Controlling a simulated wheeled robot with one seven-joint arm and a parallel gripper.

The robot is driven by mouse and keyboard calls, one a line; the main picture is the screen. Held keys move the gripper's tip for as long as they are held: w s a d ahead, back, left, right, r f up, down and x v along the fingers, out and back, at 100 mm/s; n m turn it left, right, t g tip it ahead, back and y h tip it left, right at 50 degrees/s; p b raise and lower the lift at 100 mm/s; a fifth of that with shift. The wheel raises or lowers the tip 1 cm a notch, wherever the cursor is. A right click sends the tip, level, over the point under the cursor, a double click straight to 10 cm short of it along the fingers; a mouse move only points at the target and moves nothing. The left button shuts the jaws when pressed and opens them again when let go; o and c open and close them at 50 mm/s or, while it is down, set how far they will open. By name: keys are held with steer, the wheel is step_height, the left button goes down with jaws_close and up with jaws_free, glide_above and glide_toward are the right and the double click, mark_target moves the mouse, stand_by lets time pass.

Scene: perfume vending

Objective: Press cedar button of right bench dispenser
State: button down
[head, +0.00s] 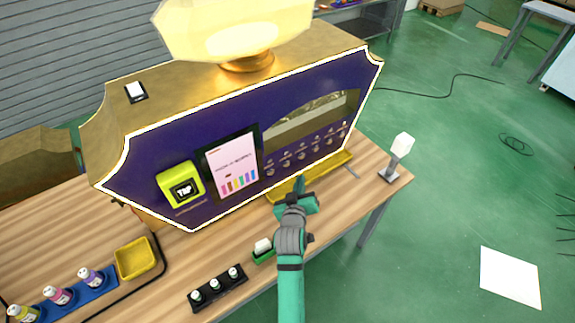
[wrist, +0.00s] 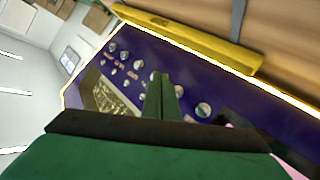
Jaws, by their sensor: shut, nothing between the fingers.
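The dispenser (head: 140,180) is a large bottle-shaped machine with a purple front and white edging, standing on a wooden bench. A row of small round silver buttons (head: 301,155) runs along its front, right of the screen. The buttons also show in the wrist view (wrist: 203,109), where the picture is turned. Their labels are too small to read, so I cannot tell which is cedar. My gripper (head: 301,182) is shut and empty, in front of the panel near the button row. In the wrist view its fingertips (wrist: 162,78) overlap the row between buttons; contact cannot be told.
A yellow tray (head: 283,193) lies along the dispenser's foot, near my gripper. A pink-white screen (head: 231,165) and a yellow-green TAP reader (head: 180,184) are to the left. A black rack of vials (head: 218,289) and a white-topped stand (head: 398,157) are on the bench.

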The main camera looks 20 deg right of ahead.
steer(key=shift+w+a, duration=0.25)
steer(key=shift+w, duration=0.45)
steer(key=shift+w+a, duration=0.3)
steer(key=shift+w, duration=0.4)
steer(key=shift+w+a, duration=0.25)
steer(key=shift+w, duration=0.45)
steer(key=shift+w, duration=0.15)
stand_by(0.4)
steer(key=shift+w+a, duration=0.15)
steer(key=shift+w, duration=0.1)
steer(key=shift+w+a, duration=0.15)
steer(key=shift+w, duration=0.25)
stand_by(0.9)
steer(key=shift+s, duration=0.1)
steer(key=shift+s+d, duration=0.3)
steer(key=shift+s, duration=0.45)
steer(key=shift+s+d, duration=0.3)
steer(key=shift+s, duration=0.5)
steer(key=shift+s+d, duration=0.25)
steer(key=shift+s, duration=0.5)
steer(key=shift+s+d, duration=0.3)
steer(key=shift+s, duration=0.5)
